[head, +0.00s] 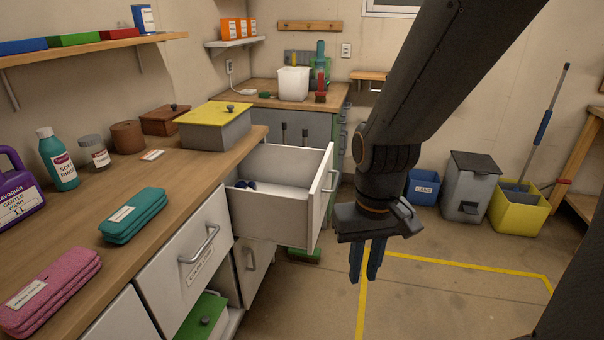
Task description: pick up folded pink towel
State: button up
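The folded pink towel (50,290) lies on the wooden counter at the lower left, near the counter's front edge, with a pale label on top. My gripper (365,262) hangs over the floor right of the open drawer, fingers pointing down. It is far to the right of the pink towel and apart from it. Its two blue fingers look parallel with a narrow gap between them, and nothing shows between them.
A folded teal towel (134,215) lies behind the pink one. A purple bottle (20,185) and a teal bottle (58,160) stand further back. An open drawer (272,215) juts out between counter and gripper. Bins stand at the right wall.

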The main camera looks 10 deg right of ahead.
aim_at(21, 315)
jog(key=z, duration=0.25)
jog(key=i, duration=1)
jog(key=u, duration=2.1)
